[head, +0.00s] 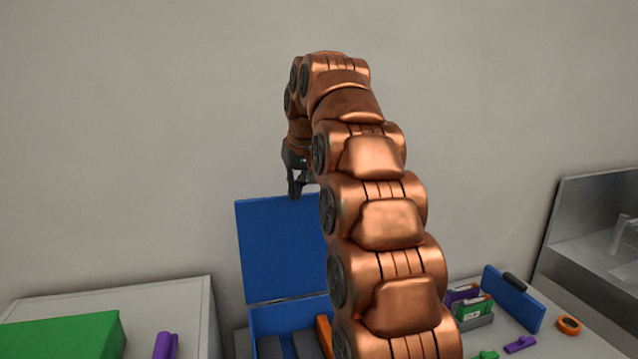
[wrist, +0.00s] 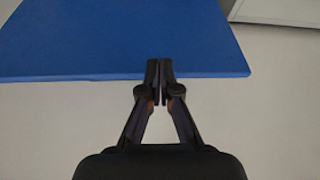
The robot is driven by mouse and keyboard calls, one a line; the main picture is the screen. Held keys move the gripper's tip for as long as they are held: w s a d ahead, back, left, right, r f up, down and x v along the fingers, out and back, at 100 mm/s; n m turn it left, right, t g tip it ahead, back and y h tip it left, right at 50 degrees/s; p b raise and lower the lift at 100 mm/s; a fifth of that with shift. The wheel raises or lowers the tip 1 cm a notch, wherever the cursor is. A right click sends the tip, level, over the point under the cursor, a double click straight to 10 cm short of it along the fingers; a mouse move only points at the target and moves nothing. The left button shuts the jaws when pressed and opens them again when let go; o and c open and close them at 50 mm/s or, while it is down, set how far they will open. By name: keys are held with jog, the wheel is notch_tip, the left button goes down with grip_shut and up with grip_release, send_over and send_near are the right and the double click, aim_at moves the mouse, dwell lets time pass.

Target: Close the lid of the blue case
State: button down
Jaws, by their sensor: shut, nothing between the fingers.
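The blue case (head: 262,322) stands on the worktop with its lid (head: 282,245) raised upright. Part of the case and lid is hidden behind my copper arm. Dark and orange items show inside the case. My gripper (head: 296,192) is at the top edge of the lid, in the upper middle of the head view. In the wrist view my gripper (wrist: 159,64) has its fingertips together with nothing between them. The fingertips overlap the near edge of the blue lid (wrist: 90,45) in that view; I cannot tell whether they touch it.
A green box (head: 65,338) and a purple item (head: 165,345) lie on the left cabinet. On the right are a blue panel with a dark handle (head: 513,297), an orange ring (head: 568,325) and a metal sink unit (head: 600,235). The wall is close behind the lid.

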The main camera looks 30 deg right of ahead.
jog(key=w+d+r+m+t+h+p, duration=0.1)
jog(key=w+d+r, duration=0.2)
jog(key=d, duration=0.2)
jog(key=w+d+r+t+p, duration=0.1)
jog(key=w+d+r, duration=0.2)
jog(key=d, duration=0.2)
notch_tip(320, 180, down, 10)
jog(key=w, duration=0.1)
jog(key=shift+r, duration=0.2)
dwell(1.3)
jog(key=shift+d, duration=0.1)
jog(key=shift+s+b, duration=0.1)
jog(key=shift+b, duration=0.2)
